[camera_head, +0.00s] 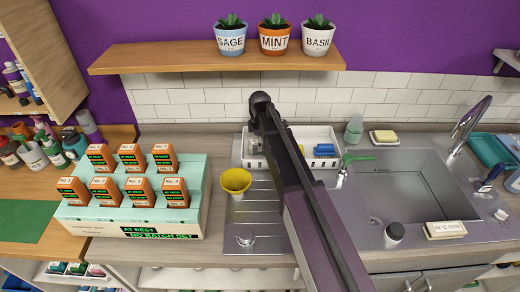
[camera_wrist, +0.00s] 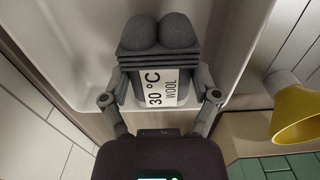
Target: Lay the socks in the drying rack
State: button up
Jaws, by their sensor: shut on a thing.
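In the wrist view my gripper (camera_wrist: 160,98) is shut on a grey sock bundle (camera_wrist: 160,50), its fingers on either side. A white label on the bundle reads "30 °C WOOL". The white drying rack (camera_head: 315,133) stands at the back of the counter, left of the sink, in the head view. A blue bundle (camera_head: 323,150), possibly socks, lies in its right part. A white surface (camera_wrist: 245,25), apparently the rack, shows behind the grey bundle. Whether they touch, I cannot tell. My arm hides the rack's middle and the gripper in the head view.
A yellow cup-like thing (camera_head: 236,181) stands in front of the rack; it also shows in the wrist view (camera_wrist: 300,115). A pale green holder (camera_head: 190,222) with several orange boxes stands left. The sink (camera_head: 420,195) is right. A shelf (camera_head: 180,56) with three pots hangs above.

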jog(key=shift+f+b, duration=0.35)
jog(key=shift+f, duration=0.35)
jog(key=shift+f, duration=0.1)
jog(key=o, duration=1.1)
jog(key=shift+o, duration=0.2)
notch_tip(320, 180, up, 8)
jog(key=p, duration=0.7)
jog(key=shift+f, duration=0.1)
jog(key=shift+s+d, duration=0.1)
